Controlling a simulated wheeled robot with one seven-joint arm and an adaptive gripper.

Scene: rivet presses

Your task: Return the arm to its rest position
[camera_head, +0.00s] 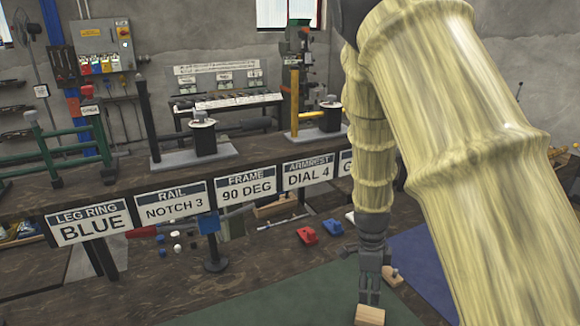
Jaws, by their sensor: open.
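My arm (371,150), in a pale yellow streaked sleeve, fills the right part of the head view and bends down toward the workbench. My gripper (370,300) points down at the lower end, over the green mat (270,302). It is open. A small wooden block (370,316) shows directly below its fingertips at the picture's bottom edge. I cannot tell whether the fingers touch the block. Another small wooden piece (392,276) lies just right of the gripper, partly hidden behind it.
A raised shelf carries two presses (203,138) and green rails (78,135), with signs such as "LEG RING BLUE" (91,222) on its front. Red (307,235) and blue (332,227) blocks lie left of my gripper. A blue mat (425,262) lies right. The green mat's left part is clear.

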